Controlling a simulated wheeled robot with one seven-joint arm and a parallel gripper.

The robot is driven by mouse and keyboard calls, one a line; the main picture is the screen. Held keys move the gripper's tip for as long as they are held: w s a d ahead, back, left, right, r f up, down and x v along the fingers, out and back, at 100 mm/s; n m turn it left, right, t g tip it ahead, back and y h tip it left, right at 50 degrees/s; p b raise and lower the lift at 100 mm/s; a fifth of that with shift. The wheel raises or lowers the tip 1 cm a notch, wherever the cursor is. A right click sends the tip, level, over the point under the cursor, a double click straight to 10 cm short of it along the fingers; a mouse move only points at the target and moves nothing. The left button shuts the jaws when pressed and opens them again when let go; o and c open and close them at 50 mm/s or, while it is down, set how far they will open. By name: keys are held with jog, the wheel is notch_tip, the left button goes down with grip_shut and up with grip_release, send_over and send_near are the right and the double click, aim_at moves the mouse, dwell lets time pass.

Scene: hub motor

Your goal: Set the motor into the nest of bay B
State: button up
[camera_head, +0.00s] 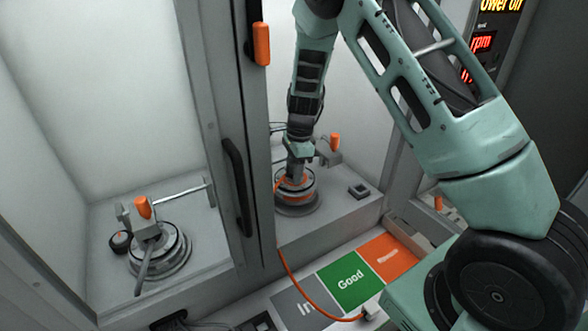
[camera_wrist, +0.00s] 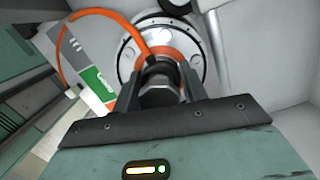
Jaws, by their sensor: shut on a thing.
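The motor (camera_head: 293,183), a round grey body with an orange band and an orange cable, is in the right-hand bay. My gripper (camera_head: 296,166) points down and is shut on its upper middle part. The wrist view shows the jaws (camera_wrist: 160,88) closed around a dark shaft, with the motor's pale disc (camera_wrist: 129,57) and orange ring beyond. A round grey nest (camera_head: 298,211) lies directly under the motor. I cannot tell whether the motor is fully seated or slightly above it. No bay letter is readable.
A clamp with an orange handle (camera_head: 335,141) stands right of the motor. The left bay holds another round fixture (camera_head: 160,258) with a clamp. A door frame with a black handle (camera_head: 238,186) divides the bays.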

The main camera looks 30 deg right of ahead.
dwell(0.5)
jog(key=shift+w+f, duration=0.1)
jog(key=shift+f, duration=0.2)
jog(key=shift+f+b, duration=0.5)
jog(key=shift+f, duration=0.4)
dwell(1.0)
jog(key=o, duration=1.4)
jog(key=shift+c, duration=0.2)
jog(key=shift+f, duration=0.15)
notch_tip(320, 180, up, 18)
jog(key=d+b, duration=0.2)
jog(key=shift+s+f+b, duration=0.25)
jog(key=shift+s+b, duration=0.05)
